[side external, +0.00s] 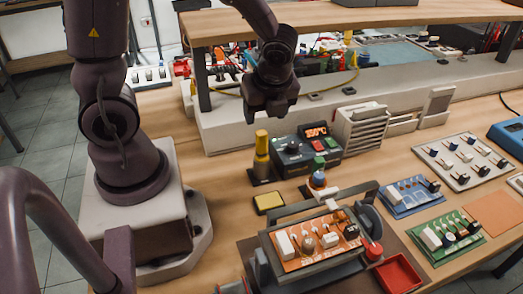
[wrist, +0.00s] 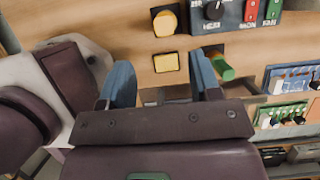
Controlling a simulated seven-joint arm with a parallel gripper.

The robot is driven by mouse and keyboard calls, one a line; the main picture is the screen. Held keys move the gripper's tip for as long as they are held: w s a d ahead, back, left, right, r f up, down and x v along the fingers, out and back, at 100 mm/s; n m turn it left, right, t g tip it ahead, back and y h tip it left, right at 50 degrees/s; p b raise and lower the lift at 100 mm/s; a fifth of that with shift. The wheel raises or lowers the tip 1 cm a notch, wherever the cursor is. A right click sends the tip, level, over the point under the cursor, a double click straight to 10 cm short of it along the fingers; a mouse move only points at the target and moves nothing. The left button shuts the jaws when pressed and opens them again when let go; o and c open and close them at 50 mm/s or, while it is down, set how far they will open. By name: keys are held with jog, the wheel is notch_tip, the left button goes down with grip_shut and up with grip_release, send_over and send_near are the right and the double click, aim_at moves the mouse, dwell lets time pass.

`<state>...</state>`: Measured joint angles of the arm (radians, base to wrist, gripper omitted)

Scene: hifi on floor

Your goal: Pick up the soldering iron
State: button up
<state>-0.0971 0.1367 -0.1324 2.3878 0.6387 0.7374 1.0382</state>
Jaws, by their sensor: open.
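The soldering iron appears to be the yellow-handled tool (side external: 262,146) standing upright in a dark holder left of the soldering station (side external: 306,148). In the wrist view its round yellow top (wrist: 164,21) shows above a yellow square sponge (wrist: 166,62). My gripper (side external: 270,112) is above and a little behind the tool in the side view, not touching it. In the wrist view its two blue fingers (wrist: 162,80) are spread apart with nothing between them. The tool's tip is hidden in the holder.
A board clamp with an orange circuit board (side external: 330,240) stands in front, with a green-topped upright piece (side external: 318,176) behind it. A shelf (side external: 350,16) rises behind my gripper. A red tray (side external: 398,275) and other circuit boards lie at right. The yellow sponge (side external: 268,203) sits in front of the holder.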

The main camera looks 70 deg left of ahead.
aim_at(262, 133)
jog(key=x, duration=0.6)
jog(key=shift+f, duration=0.15)
jog(key=shift+w+x, duration=0.15)
jog(key=shift+x, duration=1.15)
jog(key=shift+w+x, duration=0.15)
jog(key=shift+x, duration=1.2)
jog(key=c, duration=0.9)
